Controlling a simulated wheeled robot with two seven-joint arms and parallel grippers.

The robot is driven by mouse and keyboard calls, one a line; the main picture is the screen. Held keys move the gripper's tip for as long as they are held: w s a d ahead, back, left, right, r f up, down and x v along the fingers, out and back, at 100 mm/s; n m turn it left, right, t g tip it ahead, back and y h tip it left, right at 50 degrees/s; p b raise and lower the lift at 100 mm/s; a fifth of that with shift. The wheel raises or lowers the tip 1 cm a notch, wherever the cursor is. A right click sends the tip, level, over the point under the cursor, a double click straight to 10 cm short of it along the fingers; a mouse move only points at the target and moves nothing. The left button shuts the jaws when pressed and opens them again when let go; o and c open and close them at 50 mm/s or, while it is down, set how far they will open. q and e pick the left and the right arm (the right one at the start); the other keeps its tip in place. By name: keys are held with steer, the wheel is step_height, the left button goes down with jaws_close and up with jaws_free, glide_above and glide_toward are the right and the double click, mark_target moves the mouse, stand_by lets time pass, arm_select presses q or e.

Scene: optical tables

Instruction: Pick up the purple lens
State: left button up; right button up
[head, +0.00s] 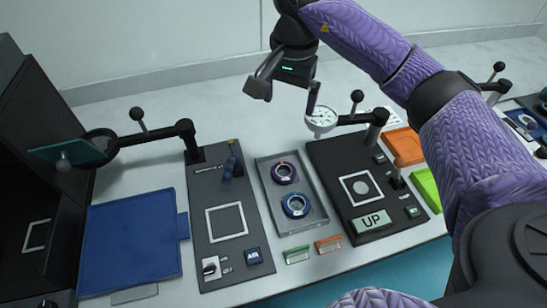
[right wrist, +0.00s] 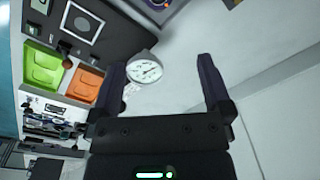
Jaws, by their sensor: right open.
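The purple lens (head: 283,172) is a dark ring with a purple rim, lying at the back of a shallow grey tray (head: 318,218). A blue ringed lens (head: 295,205) lies in front of it in the same tray. My right gripper (head: 285,95) is open and empty, raised beyond the tray, with its fingers apart from the lens. In the right wrist view my open fingers (right wrist: 162,66) have bare table between them. A corner of the tray (right wrist: 183,6) shows at the top edge there, with part of a ring cut off. My left gripper is not in view.
A black station (head: 335,165) with an UP display stands right of the tray, with a dial gauge (head: 321,120) behind it. Another black station (head: 203,228) stands left, by a blue mat (head: 130,243). Orange (head: 403,146) and green (head: 428,188) trays lie right.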

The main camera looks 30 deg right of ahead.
step_height(320, 180, down, 2)
steer(key=w+b, duration=0.1)
steer(key=b, duration=0.9)
glide_toward(284, 171)
steer(key=shift+a+f+g, duration=0.1)
steer(key=shift+g, duration=0.2)
steer(key=f+b, duration=0.1)
steer(key=f, duration=0.2)
steer(key=f+b, duration=0.2)
steer(key=f, duration=0.1)
steer(key=f+b, duration=0.1)
steer(key=f, duration=0.2)
steer(key=shift+w+f, duration=0.15)
steer(key=shift+w, duration=0.15)
steer(key=shift+c, duration=0.3)
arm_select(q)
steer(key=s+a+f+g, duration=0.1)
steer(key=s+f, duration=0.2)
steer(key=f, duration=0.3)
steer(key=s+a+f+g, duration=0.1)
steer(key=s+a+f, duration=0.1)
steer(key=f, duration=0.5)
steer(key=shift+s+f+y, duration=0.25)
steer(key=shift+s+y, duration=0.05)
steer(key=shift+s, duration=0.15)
arm_select(e)
steer(key=shift+r, duration=0.2)
steer(key=c, duration=1)
